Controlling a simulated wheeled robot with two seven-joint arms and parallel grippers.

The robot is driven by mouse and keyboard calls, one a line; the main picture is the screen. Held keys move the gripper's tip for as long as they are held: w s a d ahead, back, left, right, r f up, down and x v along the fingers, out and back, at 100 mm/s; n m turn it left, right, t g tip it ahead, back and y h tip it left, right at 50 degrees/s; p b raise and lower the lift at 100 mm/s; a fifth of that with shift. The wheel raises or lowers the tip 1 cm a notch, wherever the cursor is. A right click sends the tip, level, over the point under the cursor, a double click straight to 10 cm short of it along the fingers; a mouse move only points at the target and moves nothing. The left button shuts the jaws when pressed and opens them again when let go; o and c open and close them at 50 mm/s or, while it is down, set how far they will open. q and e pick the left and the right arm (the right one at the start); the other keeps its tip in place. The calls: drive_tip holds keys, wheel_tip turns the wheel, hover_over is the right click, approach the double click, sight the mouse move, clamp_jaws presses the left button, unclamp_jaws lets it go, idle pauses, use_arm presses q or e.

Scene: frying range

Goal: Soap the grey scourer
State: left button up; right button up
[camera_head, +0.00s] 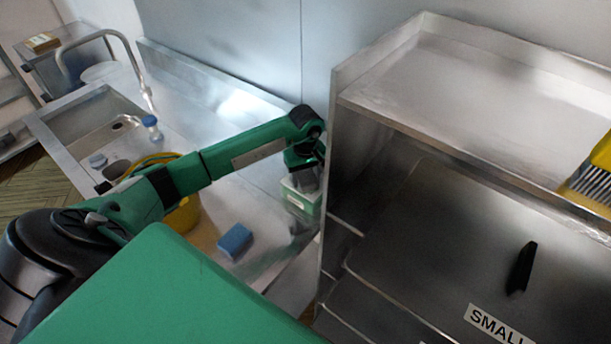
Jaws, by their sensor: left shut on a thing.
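My left gripper (305,178) points down at the end of the green arm, close to the steel side panel. It is shut on a grey thing that looks like the grey scourer; the jaws largely hide it, so its outline is unclear. Right below is a small green-and-white tub (302,202) on the steel counter, partly covered by the gripper. I cannot tell whether the held thing touches the tub. A blue sponge (235,241) lies on the counter to the left. My right gripper is out of view.
A sink (75,128) with a curved tap is at the left, with a blue-capped bottle (152,128) beside it. A yellow bucket (185,213) stands behind my arm. The tall steel unit (335,190) with a shelf and a yellow brush (592,180) blocks the right.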

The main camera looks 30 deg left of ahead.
sight(305, 176)
use_arm(q)
drive_tip(key=shift+f+b, duration=0.3)
idle(0.8)
drive_tip(key=shift+s+f+b, duration=0.1)
drive_tip(key=shift+f+b, duration=0.05)
drive_tip(key=shift+b, duration=0.25)
idle(1.2)
drive_tip(key=shift+r+p, duration=1.15)
drive_tip(key=shift+r, duration=2.45)
